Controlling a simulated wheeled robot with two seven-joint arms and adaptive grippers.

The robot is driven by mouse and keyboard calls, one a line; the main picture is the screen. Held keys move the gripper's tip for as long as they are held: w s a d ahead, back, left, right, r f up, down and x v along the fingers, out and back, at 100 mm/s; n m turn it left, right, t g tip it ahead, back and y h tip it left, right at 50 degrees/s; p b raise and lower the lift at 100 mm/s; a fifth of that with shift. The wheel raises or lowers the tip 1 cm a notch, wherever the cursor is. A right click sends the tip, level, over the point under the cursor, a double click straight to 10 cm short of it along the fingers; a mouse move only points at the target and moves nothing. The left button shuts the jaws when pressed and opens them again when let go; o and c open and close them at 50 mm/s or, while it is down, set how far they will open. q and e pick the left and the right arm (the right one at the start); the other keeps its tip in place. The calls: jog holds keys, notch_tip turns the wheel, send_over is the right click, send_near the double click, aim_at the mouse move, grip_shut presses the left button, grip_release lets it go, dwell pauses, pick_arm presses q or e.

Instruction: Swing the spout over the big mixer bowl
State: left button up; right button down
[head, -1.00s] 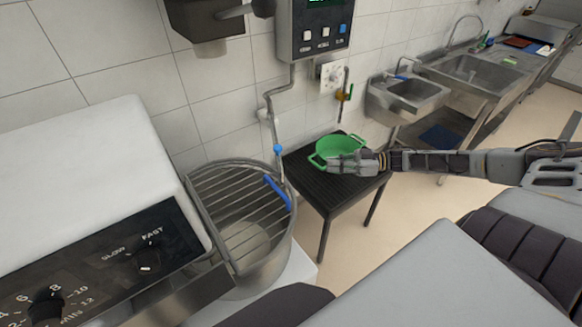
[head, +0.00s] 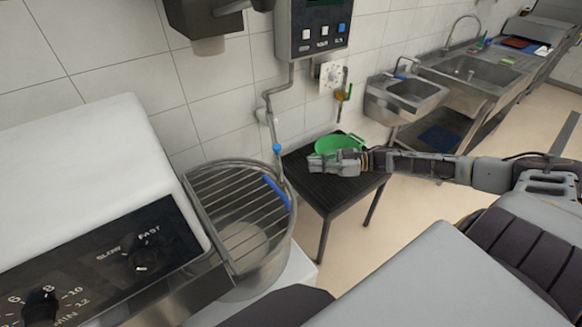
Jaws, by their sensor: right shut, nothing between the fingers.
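The spout (head: 274,130) is a thin grey pipe that comes down the wall from the water meter box (head: 313,25). It has a blue collar (head: 277,148), and its lower end hangs at the back right rim of the big mixer bowl (head: 268,272). A wire guard (head: 225,195) with a blue handle (head: 277,193) covers the bowl. My right gripper (head: 312,162) is shut and empty. It is to the right of the spout, apart from it, in front of a green colander. My left gripper is not in view.
The green colander (head: 325,143) stands on a black table (head: 325,190), partly hidden by my gripper. The mixer head (head: 90,170) with its dials fills the left. Sinks (head: 405,92) stand at the back right.

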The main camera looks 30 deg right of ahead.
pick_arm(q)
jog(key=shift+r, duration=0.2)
pick_arm(e)
jog(key=x, duration=0.8)
jog(key=shift+a, duration=0.15)
jog(key=shift+w, duration=0.15)
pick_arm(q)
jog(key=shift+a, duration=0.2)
pick_arm(e)
jog(key=shift+w+f, duration=0.1)
